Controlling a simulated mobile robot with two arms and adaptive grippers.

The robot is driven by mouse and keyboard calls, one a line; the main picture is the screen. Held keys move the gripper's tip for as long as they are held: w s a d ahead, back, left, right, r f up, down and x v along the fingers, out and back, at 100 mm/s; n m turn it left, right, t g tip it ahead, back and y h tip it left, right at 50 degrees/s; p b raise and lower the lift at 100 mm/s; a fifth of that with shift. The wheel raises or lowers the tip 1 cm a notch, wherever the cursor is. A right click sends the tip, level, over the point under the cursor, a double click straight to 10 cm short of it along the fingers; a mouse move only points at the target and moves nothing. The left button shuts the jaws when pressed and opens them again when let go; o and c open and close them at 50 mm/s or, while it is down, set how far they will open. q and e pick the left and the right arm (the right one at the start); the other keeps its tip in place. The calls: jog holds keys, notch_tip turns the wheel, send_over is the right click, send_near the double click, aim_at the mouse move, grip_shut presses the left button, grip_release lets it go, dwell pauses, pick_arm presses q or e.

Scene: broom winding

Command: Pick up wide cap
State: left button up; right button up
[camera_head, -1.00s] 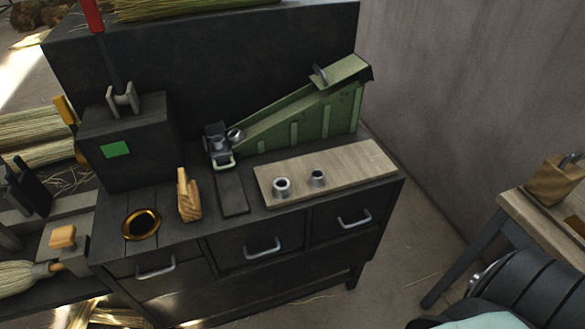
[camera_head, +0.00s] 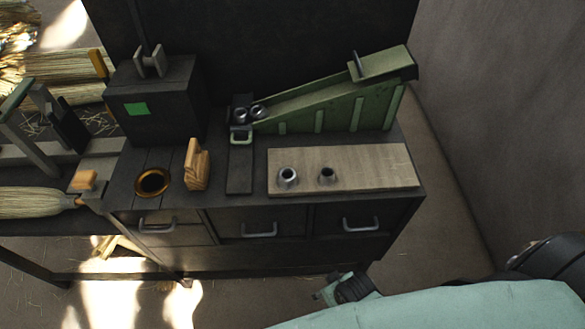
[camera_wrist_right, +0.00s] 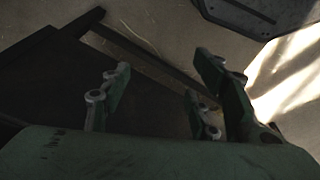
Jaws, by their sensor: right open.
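Two small metal caps stand on a pale wooden board (camera_head: 390,167) on the dark cabinet in the head view. The left cap (camera_head: 288,177) looks wider and brighter; the right cap (camera_head: 327,175) looks narrower. Two more metal caps (camera_head: 249,113) sit side by side at the low end of a green chute (camera_head: 335,105). My right gripper (camera_head: 328,291) is low in front of the cabinet, below the drawers and well apart from the caps. In the right wrist view, the right gripper (camera_wrist_right: 160,92) has its fingers spread, with nothing between them. My left gripper is not seen.
A wooden block (camera_head: 197,165) and a brass-coloured ring (camera_head: 153,182) stand left of the board. A dark box (camera_head: 155,100) with a green square is behind them. Drawer handles (camera_head: 259,230) stick out in front. A broom (camera_head: 40,202) lies at left.

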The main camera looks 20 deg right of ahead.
jog(key=w+a+r+n+y+p, duration=0.1)
jog(key=w+a+r, duration=0.15)
jog(key=r, duration=0.55)
jog(key=w+a+r+n+t+p, duration=0.1)
jog(key=w+r, duration=0.2)
jog(key=r, duration=0.4)
jog(key=w+a+r+n+y+p, duration=0.1)
jog(key=w+a+r, duration=0.15)
jog(key=r, duration=0.55)
jog(key=w+a+r+n+g+y, duration=0.1)
jog(key=w+a+r+n, duration=0.5)
jog(key=a+r+n, duration=0.15)
jog(key=n+g+h, duration=0.2)
jog(key=n+h, duration=0.1)
jog(key=n, duration=0.4)
send_near(286, 172)
jog(key=a, duration=0.1)
jog(key=f, duration=0.1)
jog(key=f+p, duration=0.1)
jog(key=shift+s+f+m, duration=0.25)
jog(key=shift+s+f, duration=0.1)
jog(key=shift+f, duration=0.05)
jog(key=f, duration=0.1)
jog(key=f+p, duration=0.1)
jog(key=f, duration=0.2)
jog(key=shift+s+d+f+p, duration=0.2)
jog(key=shift+s+f+p, duration=0.05)
jog(key=shift+s+p, duration=0.15)
jog(key=shift+w+f, duration=0.1)
jog(key=shift+f, duration=0.2)
